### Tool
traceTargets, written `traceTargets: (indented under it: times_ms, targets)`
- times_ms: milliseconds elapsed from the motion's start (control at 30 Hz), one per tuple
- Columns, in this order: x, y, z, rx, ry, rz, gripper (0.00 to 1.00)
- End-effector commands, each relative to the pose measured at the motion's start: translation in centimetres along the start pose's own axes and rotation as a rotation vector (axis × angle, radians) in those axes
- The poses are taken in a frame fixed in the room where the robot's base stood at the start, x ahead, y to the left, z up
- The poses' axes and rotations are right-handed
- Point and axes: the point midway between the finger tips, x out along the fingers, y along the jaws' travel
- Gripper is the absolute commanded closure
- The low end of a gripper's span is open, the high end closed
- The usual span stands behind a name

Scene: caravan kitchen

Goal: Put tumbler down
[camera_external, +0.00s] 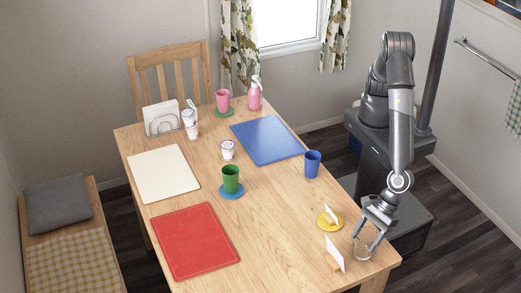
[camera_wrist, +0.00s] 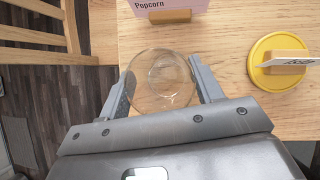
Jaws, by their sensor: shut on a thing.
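The tumbler (camera_external: 362,250) is a clear glass at the near right corner of the table (camera_external: 290,240). My gripper (camera_external: 367,243) is around it from above, with one finger on each side. In the wrist view the round, see-through tumbler (camera_wrist: 160,80) sits between the two grey fingers of my gripper (camera_wrist: 162,88). The tumbler looks upright. I cannot tell for certain whether its base touches the table top or is just above it.
A card in a wooden holder (camera_external: 333,258) stands just left of the tumbler. A yellow coaster (camera_external: 330,222) with another card holder on it lies behind. A blue cup (camera_external: 312,164) stands farther back. The table edge is close on the right.

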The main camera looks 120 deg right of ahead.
Motion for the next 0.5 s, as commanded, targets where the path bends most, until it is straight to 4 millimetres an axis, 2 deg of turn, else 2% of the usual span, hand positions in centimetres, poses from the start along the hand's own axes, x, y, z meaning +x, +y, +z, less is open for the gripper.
traceTargets:
  times_ms: [67, 100, 333, 500]
  targets:
    - [0.2, 0.01, -0.12, 0.0, 0.0, 0.0, 0.71]
    - [0.21, -0.01, -0.13, 0.0, 0.0, 0.0, 0.38]
    - [0.19, -0.01, -0.12, 0.0, 0.0, 0.0, 0.19]
    - [0.18, -0.01, -0.12, 0.0, 0.0, 0.0, 0.18]
